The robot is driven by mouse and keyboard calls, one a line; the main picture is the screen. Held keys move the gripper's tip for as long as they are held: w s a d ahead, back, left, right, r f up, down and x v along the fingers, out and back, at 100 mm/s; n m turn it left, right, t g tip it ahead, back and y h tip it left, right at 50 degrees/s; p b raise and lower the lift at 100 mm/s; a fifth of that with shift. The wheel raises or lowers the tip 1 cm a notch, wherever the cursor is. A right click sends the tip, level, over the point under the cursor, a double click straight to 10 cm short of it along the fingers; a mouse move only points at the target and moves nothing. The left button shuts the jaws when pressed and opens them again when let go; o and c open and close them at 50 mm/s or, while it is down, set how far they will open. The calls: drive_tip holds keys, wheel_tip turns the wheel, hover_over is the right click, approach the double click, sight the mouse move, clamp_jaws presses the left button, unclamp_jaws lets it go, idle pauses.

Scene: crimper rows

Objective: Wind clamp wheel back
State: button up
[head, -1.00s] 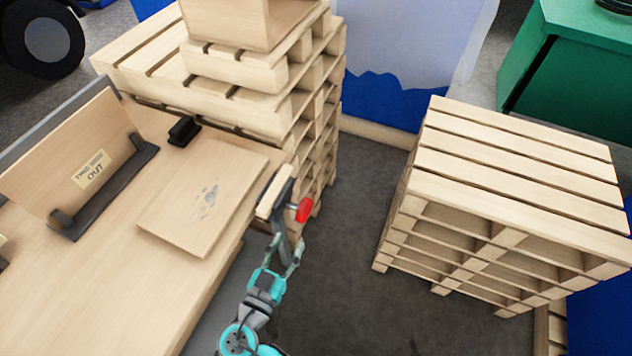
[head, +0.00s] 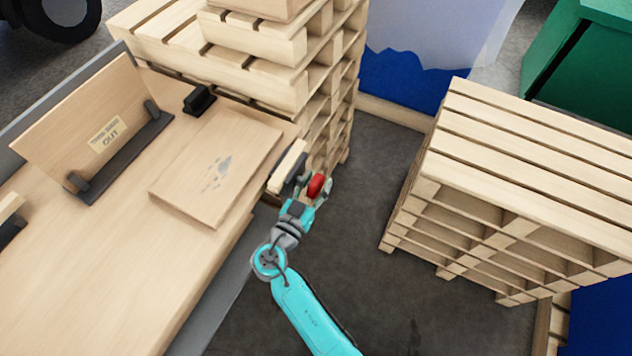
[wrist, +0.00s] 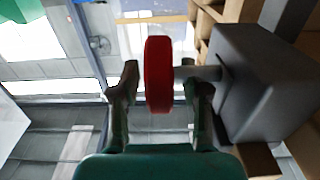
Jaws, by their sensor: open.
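The red clamp wheel (head: 316,186) sits at the right edge of the workbench, on the outer side of a dark clamp. In the wrist view the wheel (wrist: 158,75) is seen edge-on, on a short grey shaft (wrist: 198,73) that runs into a dark grey block (wrist: 262,85). My gripper (head: 314,194) is at the wheel. In the wrist view my gripper (wrist: 163,85) is open, with one finger on each side of the wheel. A gap shows between the left finger and the wheel. The right finger lies by the shaft; whether it touches is unclear.
The workbench (head: 95,270) carries a flat board (head: 215,165) and an upright panel with a sign (head: 90,125). Pallets are stacked behind the bench (head: 270,80) and at the right (head: 530,180). Dark floor (head: 385,290) between them is free.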

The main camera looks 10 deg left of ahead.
drive_tip(key=shift+c, duration=0.3)
clamp_jaws()
drive_tip(key=shift+t, duration=0.3)
